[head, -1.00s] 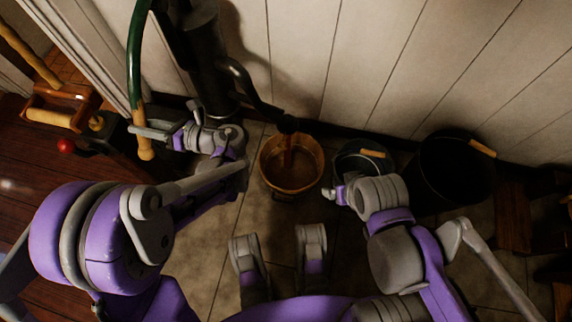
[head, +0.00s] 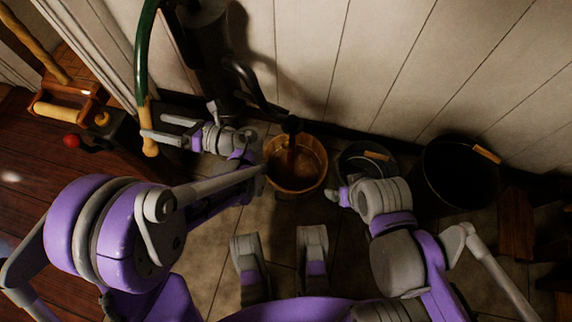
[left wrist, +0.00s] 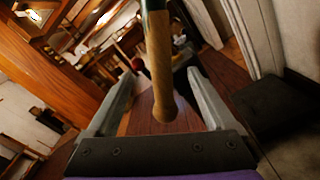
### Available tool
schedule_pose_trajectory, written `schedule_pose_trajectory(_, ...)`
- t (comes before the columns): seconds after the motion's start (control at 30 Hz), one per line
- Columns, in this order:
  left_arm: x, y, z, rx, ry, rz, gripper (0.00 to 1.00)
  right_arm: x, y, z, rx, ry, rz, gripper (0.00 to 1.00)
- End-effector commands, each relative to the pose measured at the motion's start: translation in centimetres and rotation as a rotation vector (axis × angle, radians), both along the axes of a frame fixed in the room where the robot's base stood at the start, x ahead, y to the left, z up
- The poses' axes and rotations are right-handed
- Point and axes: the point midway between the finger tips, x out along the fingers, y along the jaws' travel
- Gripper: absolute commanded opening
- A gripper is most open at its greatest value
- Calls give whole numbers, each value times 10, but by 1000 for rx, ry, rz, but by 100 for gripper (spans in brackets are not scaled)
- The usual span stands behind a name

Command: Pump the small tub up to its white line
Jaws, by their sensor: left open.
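The pump (head: 207,60) is a dark upright body against the wall, with a curved spout. Its green lever (head: 142,55) ends in a wooden grip (head: 150,140). The small wooden tub (head: 273,183) stands on the floor under the spout. A brown strip runs from the spout into it; I cannot tell if it is water. I cannot make out a white line. My left gripper (head: 163,128) is open at the grip. In the left wrist view the wooden grip (left wrist: 160,80) lies between the spread fingers, apart from both. My right gripper (head: 336,195) is right of the tub, its fingers unclear.
A dark bucket (head: 352,163) stands right of the tub, partly behind my right arm. A larger black bucket (head: 430,180) with a wooden handle is beyond it. At the left are a red knob (head: 71,141) and wooden fittings.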

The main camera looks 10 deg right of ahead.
Motion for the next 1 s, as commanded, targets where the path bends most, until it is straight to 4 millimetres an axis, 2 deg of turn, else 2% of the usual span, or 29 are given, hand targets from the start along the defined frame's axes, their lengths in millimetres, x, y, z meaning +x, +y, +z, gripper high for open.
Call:
schedule_pose_trajectory(0.6,-27,-66,0,-1,-1,-2,88,-1,0,4,0,1,0,88)
schedule_pose_trajectory(1.0,-29,-70,0,0,0,0,88,-1,0,4,0,1,0,88)
